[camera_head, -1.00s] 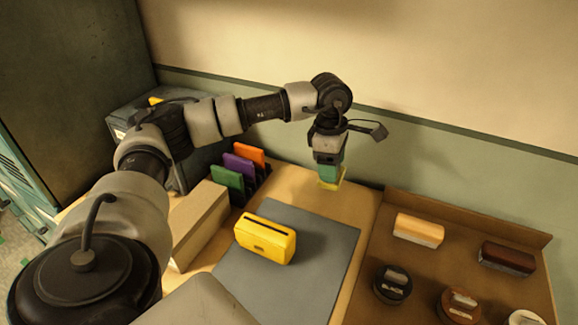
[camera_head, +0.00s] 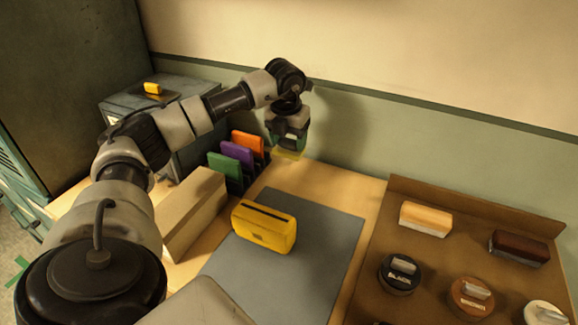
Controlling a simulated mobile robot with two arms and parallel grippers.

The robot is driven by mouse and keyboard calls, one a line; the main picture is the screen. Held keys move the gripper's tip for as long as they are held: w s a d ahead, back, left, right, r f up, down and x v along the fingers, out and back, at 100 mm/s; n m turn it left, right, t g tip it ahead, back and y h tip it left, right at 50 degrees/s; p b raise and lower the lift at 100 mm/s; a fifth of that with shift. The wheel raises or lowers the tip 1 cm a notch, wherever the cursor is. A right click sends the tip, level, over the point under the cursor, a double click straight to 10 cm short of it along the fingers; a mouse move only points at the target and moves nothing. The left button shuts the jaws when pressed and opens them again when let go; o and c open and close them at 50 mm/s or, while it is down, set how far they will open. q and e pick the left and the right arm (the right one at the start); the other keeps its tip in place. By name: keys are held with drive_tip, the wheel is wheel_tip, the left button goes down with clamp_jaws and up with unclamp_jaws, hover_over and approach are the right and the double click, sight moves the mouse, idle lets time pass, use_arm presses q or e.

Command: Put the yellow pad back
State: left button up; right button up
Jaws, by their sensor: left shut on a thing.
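My left gripper (camera_head: 289,143) points down above the back of the desk, just right of the rack, and is shut on a yellow pad (camera_head: 288,155). Only the pad's lower part shows below the jaws. A dark rack (camera_head: 266,172) holds a green pad (camera_head: 225,167), a purple pad (camera_head: 237,153) and an orange pad (camera_head: 247,144), all upright in a row. The held pad is apart from them, near the orange one in the picture. My right gripper is not in view.
A yellow slotted block (camera_head: 264,227) stands on a grey mat (camera_head: 318,240). A long tan block (camera_head: 192,215) lies left of it. A brown tray (camera_head: 400,185) with brushes and round tins is at right. A grey cabinet (camera_head: 185,90) bears a small yellow item (camera_head: 152,88).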

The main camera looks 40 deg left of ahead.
sight(287, 142)
use_arm(q)
drive_tip(key=shift+f+p, duration=0.35)
drive_tip(key=shift+f, duration=3.6)
drive_tip(key=shift+f, duration=0.1)
drive_tip(key=o, duration=1)
drive_tip(key=shift+o, duration=0.2)
drive_tip(key=r, duration=0.4)
drive_tip(key=s+r+b, duration=0.1)
drive_tip(key=r, duration=0.7)
drive_tip(key=shift+s+d+r, duration=0.15)
drive_tip(key=shift+s+d, duration=0.05)
drive_tip(key=shift+d, duration=0.05)
